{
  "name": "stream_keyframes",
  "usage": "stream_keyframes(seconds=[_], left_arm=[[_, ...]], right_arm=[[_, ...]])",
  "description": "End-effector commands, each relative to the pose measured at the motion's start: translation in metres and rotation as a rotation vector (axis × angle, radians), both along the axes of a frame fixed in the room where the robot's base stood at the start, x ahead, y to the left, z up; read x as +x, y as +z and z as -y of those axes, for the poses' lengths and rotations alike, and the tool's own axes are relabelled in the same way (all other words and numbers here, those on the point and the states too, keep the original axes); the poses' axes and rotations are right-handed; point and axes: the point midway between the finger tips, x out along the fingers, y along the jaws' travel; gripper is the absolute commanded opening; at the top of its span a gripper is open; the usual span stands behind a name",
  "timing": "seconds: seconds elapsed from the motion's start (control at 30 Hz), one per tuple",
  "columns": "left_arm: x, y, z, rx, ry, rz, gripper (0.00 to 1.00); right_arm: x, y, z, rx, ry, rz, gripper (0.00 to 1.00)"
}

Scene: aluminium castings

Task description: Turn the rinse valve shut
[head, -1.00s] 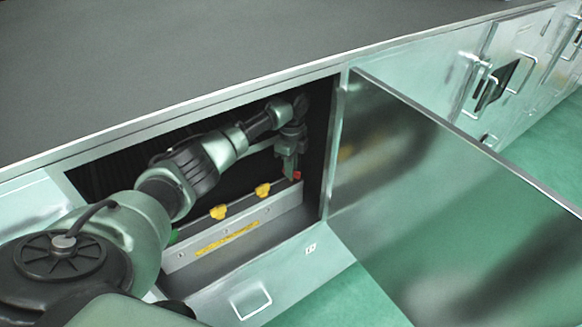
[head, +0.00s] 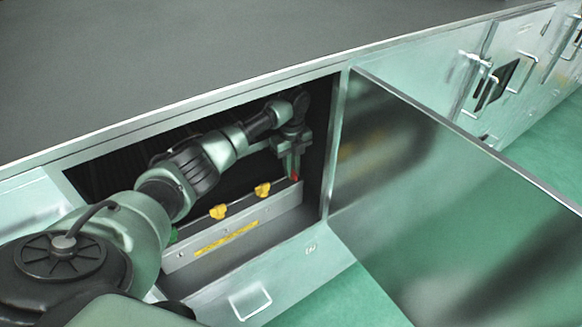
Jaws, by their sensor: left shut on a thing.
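A row of small valve handles stands along the top of a grey manifold panel (head: 255,228) inside the open cabinet. Two are yellow, one in the middle (head: 263,189) and one further left (head: 218,211); a green one (head: 173,236) is partly hidden by my arm. The red handle (head: 295,177) is at the right end. My left gripper (head: 292,170) points down at the right end, shut on the red handle, its fingers covering part of it. I cannot read which valve is the rinse valve. My right gripper is not in view.
The cabinet door (head: 450,200) stands open to the right of the opening. The cabinet frame and the grey worktop (head: 230,60) bound the opening closely around my left arm. Green floor is clear at right.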

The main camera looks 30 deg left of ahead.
Motion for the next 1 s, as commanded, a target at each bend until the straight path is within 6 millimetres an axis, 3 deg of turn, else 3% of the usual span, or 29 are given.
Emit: stream_keyframes(seconds=[0.33, 0.37, 0.4, 0.43, 0.77, 1.0], left_arm=[[0.001, 0.001, 0.001, -0.002, -0.006, 0.002, 0.0], [0.001, 0.001, 0.001, -0.002, -0.006, 0.002, 0.19], [0.001, 0.001, 0.001, -0.002, -0.005, 0.002, 0.3], [0.001, 0.001, 0.001, -0.002, -0.005, 0.002, 0.33], [0.001, 0.002, 0.0, -0.001, -0.003, 0.002, 0.33], [0.002, 0.034, 0.001, -0.001, -0.004, 0.006, 0.33]], right_arm=[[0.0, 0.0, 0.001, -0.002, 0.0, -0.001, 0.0], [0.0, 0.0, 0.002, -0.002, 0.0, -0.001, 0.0], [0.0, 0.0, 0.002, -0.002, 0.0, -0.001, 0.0], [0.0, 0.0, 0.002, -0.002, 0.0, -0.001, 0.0], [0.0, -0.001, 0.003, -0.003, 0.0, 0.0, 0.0], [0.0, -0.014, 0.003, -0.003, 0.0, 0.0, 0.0]])
